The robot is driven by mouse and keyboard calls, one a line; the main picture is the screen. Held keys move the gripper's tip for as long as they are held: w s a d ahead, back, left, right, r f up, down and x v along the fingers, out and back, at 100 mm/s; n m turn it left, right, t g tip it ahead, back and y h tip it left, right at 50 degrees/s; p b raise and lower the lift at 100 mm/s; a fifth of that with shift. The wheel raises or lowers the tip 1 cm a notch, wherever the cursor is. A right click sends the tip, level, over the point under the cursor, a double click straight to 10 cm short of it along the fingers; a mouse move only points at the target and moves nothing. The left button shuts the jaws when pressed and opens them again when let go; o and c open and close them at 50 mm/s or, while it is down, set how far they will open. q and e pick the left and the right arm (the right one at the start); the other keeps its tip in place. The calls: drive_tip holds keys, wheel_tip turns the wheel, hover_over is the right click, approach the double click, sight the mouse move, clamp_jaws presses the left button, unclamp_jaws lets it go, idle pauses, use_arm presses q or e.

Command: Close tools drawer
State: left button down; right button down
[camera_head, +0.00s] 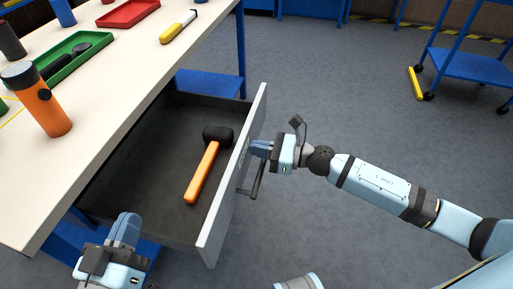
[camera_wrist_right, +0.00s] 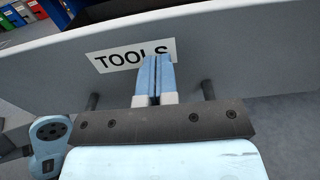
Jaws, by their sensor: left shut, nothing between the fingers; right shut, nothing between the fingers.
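The tools drawer (camera_head: 150,190) is open, pulled out from under the workbench. A mallet with an orange handle (camera_head: 202,172) and black head lies inside it. The drawer's pale front panel (camera_head: 232,195) has a dark bar handle (camera_head: 257,180) on its outer face. My right gripper (camera_head: 256,149) is shut and empty, its fingertips at the outer face of the front near the handle. In the right wrist view the shut fingers (camera_wrist_right: 156,62) overlap the TOOLS label (camera_wrist_right: 115,55); I cannot tell if they touch. My left gripper (camera_head: 125,232) is shut and empty beside the drawer's near left corner.
The white workbench top (camera_head: 120,90) holds an orange flask (camera_head: 38,98), a green tray (camera_head: 75,52), a red tray (camera_head: 127,12) and a yellow-handled screwdriver (camera_head: 178,27). A blue cart (camera_head: 470,64) stands at the back right. The grey floor right of the drawer is mostly clear.

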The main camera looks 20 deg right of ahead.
sight(160, 146)
drive_tip(key=shift+w+a, duration=0.15)
drive_tip(key=shift+a, duration=0.1)
use_arm(q)
drive_tip(key=shift+r, duration=0.1)
